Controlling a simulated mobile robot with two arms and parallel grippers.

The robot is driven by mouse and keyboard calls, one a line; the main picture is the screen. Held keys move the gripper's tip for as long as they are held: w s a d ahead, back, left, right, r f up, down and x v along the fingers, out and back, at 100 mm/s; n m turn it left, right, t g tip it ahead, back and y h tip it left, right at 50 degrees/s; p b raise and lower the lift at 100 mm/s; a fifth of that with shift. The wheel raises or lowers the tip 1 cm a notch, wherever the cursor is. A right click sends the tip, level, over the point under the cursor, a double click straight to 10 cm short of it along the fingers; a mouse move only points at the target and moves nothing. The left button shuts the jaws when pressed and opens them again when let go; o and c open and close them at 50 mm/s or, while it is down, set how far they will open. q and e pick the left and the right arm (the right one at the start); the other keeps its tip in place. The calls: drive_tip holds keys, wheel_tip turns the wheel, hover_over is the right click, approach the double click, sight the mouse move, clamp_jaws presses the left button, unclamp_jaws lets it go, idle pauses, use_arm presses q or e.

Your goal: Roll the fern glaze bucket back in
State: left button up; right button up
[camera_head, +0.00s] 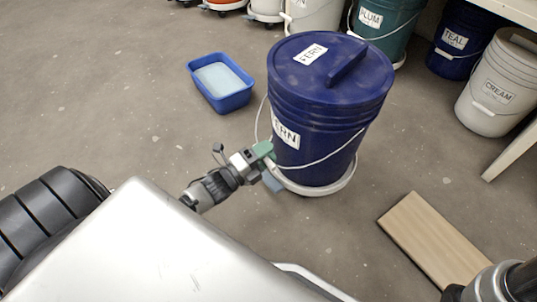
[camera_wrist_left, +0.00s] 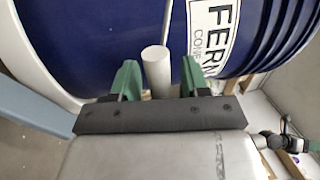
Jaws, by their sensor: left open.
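The fern glaze bucket (camera_head: 325,120) is dark blue with a lid and white FERN labels. It stands upright on a round white dolly (camera_head: 318,190) on the open floor. Its wire handle hangs down the near side. My left gripper (camera_head: 267,165) is at the bucket's near left side, low down. In the left wrist view the green fingers (camera_wrist_left: 159,78) are open, on either side of a white cylindrical grip (camera_wrist_left: 157,70) in front of the bucket wall. My right arm shows at the head view's bottom right; its fingers are not clear.
Plum (camera_head: 385,28), teal (camera_head: 462,40) and cream (camera_head: 497,85) buckets stand behind, with free floor between plum and teal. A blue tray (camera_head: 222,103) lies left of the fern bucket, a wooden board (camera_head: 432,240) right. A pale table leg (camera_head: 512,150) stands at right.

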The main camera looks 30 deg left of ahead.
use_arm(q)
drive_tip(key=shift+w+d, duration=0.15)
drive_tip(key=shift+w, duration=0.15)
clamp_jaws()
drive_tip(key=shift+r, duration=0.1)
